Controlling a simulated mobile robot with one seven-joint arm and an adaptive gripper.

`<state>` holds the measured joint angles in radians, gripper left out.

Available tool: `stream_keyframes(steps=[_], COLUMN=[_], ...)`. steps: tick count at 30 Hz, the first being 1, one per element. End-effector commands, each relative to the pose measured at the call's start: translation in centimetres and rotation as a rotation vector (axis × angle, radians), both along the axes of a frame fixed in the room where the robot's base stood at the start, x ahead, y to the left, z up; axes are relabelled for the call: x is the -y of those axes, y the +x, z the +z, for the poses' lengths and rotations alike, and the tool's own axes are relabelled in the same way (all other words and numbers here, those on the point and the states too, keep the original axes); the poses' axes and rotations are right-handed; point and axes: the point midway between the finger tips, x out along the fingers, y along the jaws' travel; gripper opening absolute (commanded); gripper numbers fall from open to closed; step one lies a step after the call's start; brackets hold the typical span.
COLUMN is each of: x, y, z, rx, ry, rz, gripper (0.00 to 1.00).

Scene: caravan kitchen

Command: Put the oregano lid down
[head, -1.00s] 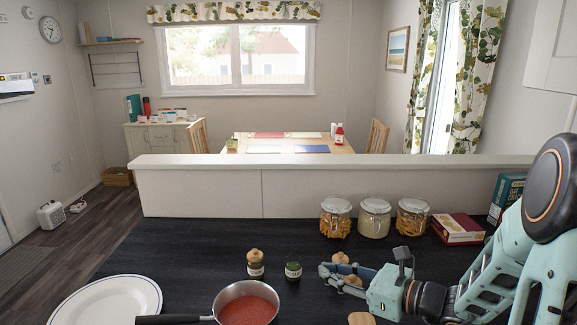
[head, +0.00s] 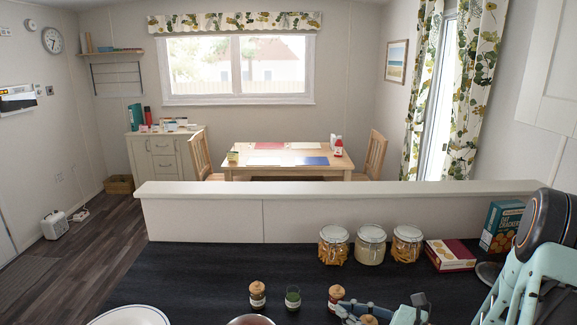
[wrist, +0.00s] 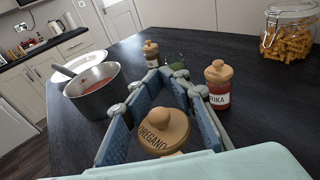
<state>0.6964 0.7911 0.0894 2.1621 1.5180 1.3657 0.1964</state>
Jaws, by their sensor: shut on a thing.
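The oregano lid (wrist: 160,132) is a round wooden cap with a knob and "OREGANO" on it. My gripper (wrist: 163,105) is shut on it, with blue-grey fingers on both sides. In the head view the lid (head: 369,319) shows at the bottom edge, in my gripper (head: 352,313). An open green jar (head: 293,298) without a lid stands on the dark worktop (head: 200,280), left of my gripper; its label is too small to read. It also shows in the wrist view (wrist: 177,62). Whether the lid touches the worktop is hidden.
A lidded paprika jar (wrist: 217,85) stands close beside my gripper. Another lidded spice jar (head: 257,295) stands left of the green jar. A pan of red sauce (wrist: 91,85) and a white plate (head: 130,317) are further left. Glass jars (head: 370,245) and boxes (head: 452,254) line the back.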

Motion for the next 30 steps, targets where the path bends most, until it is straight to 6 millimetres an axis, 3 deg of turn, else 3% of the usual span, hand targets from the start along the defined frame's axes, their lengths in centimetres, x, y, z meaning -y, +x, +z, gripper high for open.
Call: stream_keyframes(steps=[11, 30], x=[-0.46, -0.09], y=[0.2, -0.01], z=[0.94, 0.57], rx=[-0.002, -0.003], ry=[-0.001, -0.002], rz=[-0.051, -0.44], gripper=[0.09, 0.09])
